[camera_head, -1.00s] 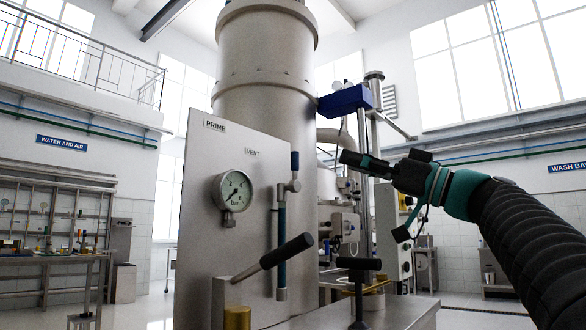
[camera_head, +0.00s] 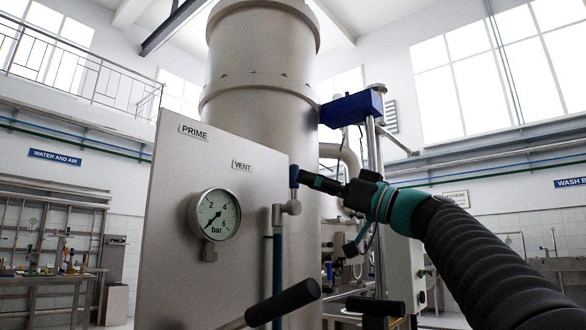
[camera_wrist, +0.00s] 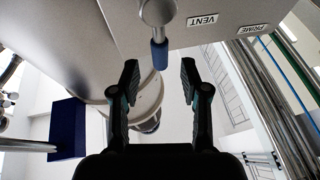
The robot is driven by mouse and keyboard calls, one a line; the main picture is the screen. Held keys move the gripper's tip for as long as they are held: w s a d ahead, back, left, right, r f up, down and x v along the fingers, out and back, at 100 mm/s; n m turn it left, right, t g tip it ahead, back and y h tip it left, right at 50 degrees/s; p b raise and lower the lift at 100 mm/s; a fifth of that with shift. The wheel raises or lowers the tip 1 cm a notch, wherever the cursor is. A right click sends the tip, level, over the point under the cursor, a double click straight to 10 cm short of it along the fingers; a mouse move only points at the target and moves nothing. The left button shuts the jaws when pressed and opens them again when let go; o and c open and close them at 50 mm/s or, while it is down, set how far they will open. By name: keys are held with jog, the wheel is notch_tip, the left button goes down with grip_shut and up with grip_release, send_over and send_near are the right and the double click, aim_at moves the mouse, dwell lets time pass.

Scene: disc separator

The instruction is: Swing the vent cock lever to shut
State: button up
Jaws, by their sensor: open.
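The vent cock lever, a short handle with a blue grip (camera_head: 293,177), stands upright on the vent cock (camera_head: 291,207), just right of the VENT label (camera_head: 242,166). My gripper (camera_head: 303,179) reaches in from the right, its fingertips at the blue grip. In the wrist view, which is upside down, the blue grip (camera_wrist: 159,55) lies centred between the tips of my open gripper (camera_wrist: 160,66), with a gap on both sides. The grip is not clasped. In the head view the fingertips partly overlap the grip.
A grey panel (camera_head: 170,230) carries a pressure gauge (camera_head: 215,214) and a PRIME label (camera_head: 193,132). A black-gripped lever (camera_head: 283,302) and a black T-handle (camera_head: 375,306) stand low in front. A blue box (camera_head: 350,107) on a post is behind my gripper.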

aim_at(294, 185)
jog(key=shift+p+x, duration=0.75)
jog(key=shift+x, duration=1.85)
grip_shut()
